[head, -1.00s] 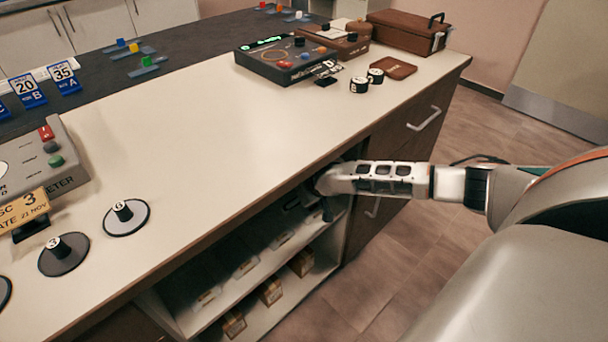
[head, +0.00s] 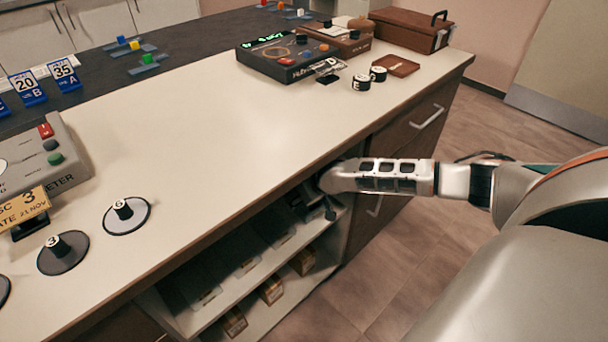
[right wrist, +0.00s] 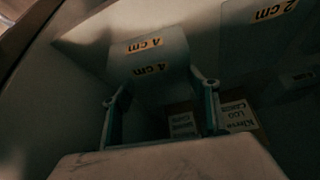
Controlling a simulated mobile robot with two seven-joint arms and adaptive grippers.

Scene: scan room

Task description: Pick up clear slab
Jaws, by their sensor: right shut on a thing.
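My right gripper (head: 322,196) reaches into the upper part of the open shelf under the counter's front edge. The right wrist view shows its two fingers (right wrist: 162,88) shut on a clear slab (right wrist: 152,84) marked "4 cm". The slab is dim and see-through, so its outline and its contact with the shelf are hard to make out. Another clear slab (right wrist: 270,42) marked "2 cm" stands to the right in that view. In the head view the held slab is mostly hidden by the gripper and the counter edge. My left gripper is not in view.
The counter (head: 210,130) overhangs the shelf closely above my gripper. Small labelled boxes (head: 271,290) stand on the lower shelf (head: 290,308). Drawers with handles (head: 425,118) are to the right. Discs with knobs (head: 126,215) and a console (head: 290,56) are on the counter.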

